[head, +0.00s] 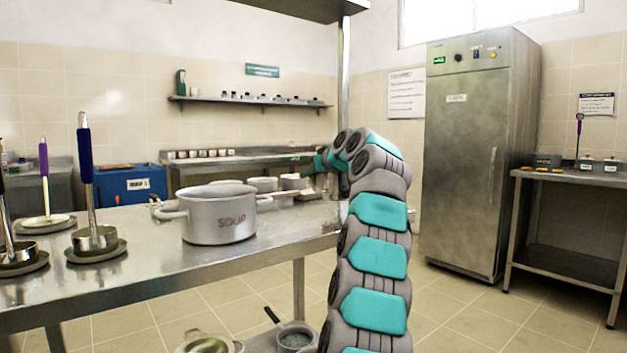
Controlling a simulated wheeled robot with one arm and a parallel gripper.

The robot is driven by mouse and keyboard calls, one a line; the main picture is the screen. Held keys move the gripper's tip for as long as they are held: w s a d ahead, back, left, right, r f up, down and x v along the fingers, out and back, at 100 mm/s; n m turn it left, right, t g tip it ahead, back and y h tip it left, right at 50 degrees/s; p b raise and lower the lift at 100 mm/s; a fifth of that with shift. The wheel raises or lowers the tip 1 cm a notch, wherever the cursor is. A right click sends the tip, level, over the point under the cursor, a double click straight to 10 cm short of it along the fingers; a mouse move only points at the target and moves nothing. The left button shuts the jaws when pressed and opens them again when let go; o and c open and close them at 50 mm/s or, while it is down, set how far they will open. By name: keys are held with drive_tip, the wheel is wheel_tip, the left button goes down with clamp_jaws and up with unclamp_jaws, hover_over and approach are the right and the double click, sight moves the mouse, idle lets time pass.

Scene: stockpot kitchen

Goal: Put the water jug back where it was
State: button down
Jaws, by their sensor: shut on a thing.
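I cannot make out the water jug with certainty. My arm rises at the right of the middle and bends over at the top towards the far worktop, covering part of the view behind it. The jaws of my gripper do not show, so I cannot see what is between them. A large grey pot marked SOUP (219,214) stands upright on the near steel table (160,272), left of my arm. Smaller grey vessels (263,184) show behind it, near the bend of my arm, too small to identify.
Ladles on round rests (95,250) stand at the table's left. A pan (295,337) and another vessel (208,343) are low down below the table. A tall steel cabinet (470,150) and a side table (575,178) stand at the right. The floor before them is clear.

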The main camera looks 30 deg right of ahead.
drive_tip(key=shift+w+d+f+p, duration=0.15)
drive_tip(key=shift+w+d+f, duration=0.65)
drive_tip(key=shift+f, duration=0.2)
drive_tip(key=shift+w+d+f+p, duration=0.15)
drive_tip(key=shift+w+d+f, duration=0.65)
drive_tip(key=shift+f, duration=0.2)
drive_tip(key=shift+f, duration=0.2)
drive_tip(key=c, duration=0.8)
unclamp_jaws()
drive_tip(key=shift+c, duration=0.2)
drive_tip(key=shift+r, duration=0.2)
drive_tip(key=b+v, duration=0.2)
drive_tip(key=v, duration=1)
